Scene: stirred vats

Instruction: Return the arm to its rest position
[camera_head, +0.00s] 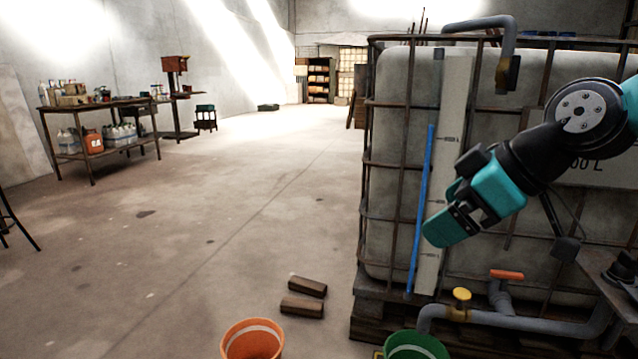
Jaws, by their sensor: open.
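My arm reaches in from the right edge, in front of the caged white tank (405,150). My gripper (450,222) is at the arm's lower left end, pointing down and left. It is open, and no held object shows in it. It overlaps the tank's pale scale strip (455,100) and is close to the blue level tube (422,200) in the picture. I cannot tell how far it is from the tank.
An orange bucket (252,340) and a green bucket (415,346) stand at the bottom. Two brown blocks (303,306) lie on the floor. Grey pipes (510,322) with yellow and red valve handles run low at the right. The left floor is mostly clear; a workbench (105,104) stands farther back.

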